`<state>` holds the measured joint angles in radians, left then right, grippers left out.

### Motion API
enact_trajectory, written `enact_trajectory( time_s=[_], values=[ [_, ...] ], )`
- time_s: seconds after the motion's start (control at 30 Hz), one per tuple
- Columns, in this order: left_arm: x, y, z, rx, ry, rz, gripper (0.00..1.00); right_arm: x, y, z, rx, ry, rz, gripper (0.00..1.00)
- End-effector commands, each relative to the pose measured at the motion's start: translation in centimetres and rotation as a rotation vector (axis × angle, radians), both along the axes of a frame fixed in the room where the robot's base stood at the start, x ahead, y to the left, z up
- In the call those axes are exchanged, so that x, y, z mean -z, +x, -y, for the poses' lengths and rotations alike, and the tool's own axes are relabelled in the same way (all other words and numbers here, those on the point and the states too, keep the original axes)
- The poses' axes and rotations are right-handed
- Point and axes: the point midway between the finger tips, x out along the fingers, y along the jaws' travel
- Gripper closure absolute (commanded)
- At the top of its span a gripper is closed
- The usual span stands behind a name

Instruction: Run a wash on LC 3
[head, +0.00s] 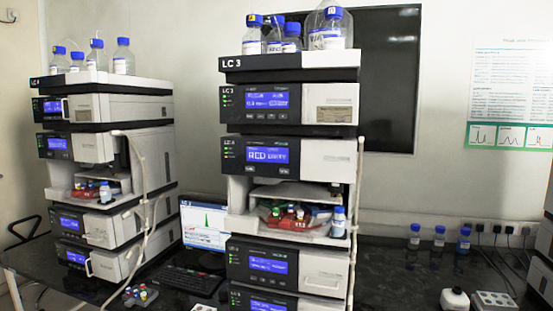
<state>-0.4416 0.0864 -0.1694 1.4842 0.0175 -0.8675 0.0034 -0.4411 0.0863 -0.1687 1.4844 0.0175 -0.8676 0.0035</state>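The LC 3 stack (290,64) stands in the middle of the head view, with "LC 3" on its top tray. Blue-capped bottles (332,28) stand in that tray. Below are an upper module with a lit blue display (267,101) and a second module with another lit display (268,155); their text is too small to read surely. Under them is an open bay with a red rack of small vials (288,216) and a blue-capped bottle (338,222) at its right front. More lit modules (268,265) sit lower down, cut off by the picture's bottom edge. Neither gripper shows.
A similar stack (110,108) stands at left, and a monitor (204,224) and keyboard (187,278) lie between them. Several bottles (439,238) stand at the back right on the dark bench. A white device (454,299) and cables are at the right front. Pale tubing runs beside both stacks.

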Motion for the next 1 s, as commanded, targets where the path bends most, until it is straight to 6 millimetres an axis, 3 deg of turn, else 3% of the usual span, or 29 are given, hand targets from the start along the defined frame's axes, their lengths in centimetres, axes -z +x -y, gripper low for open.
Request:
enact_trajectory(
  time_s=[0.1,0.67,1.0],
  values=[
    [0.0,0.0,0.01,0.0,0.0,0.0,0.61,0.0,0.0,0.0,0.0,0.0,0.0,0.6],
    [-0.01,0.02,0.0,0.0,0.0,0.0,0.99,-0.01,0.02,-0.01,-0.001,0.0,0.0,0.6],
    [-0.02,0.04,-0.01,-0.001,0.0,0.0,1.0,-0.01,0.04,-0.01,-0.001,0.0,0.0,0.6]
  ],
)
